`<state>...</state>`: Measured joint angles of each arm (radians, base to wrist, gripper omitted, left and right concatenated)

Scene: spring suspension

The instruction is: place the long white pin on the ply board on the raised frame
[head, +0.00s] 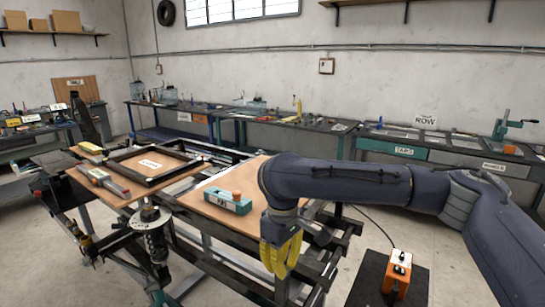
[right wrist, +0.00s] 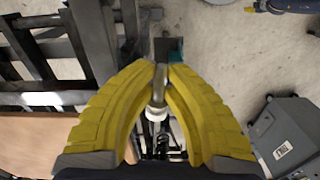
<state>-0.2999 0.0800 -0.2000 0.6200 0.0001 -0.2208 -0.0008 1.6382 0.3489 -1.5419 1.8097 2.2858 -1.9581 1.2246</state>
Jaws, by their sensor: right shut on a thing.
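My right gripper (head: 282,254) has yellow fingers and hangs low, just beyond the front right side of the raised frame (head: 330,246). In the right wrist view its fingertips (right wrist: 160,70) close on a thin pale rod with a wider white collar, which I take to be the long white pin (right wrist: 156,113). The pin is hidden in the head view. The ply board (head: 215,208) lies flat on the frame, left of the gripper; its edge also shows in the right wrist view (right wrist: 40,145). My left gripper is not in view.
A black square frame (head: 130,174) lies farther left. A coil-spring strut (head: 153,240) stands at the front left. An orange box (head: 398,268) stands on a dark stand at the right.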

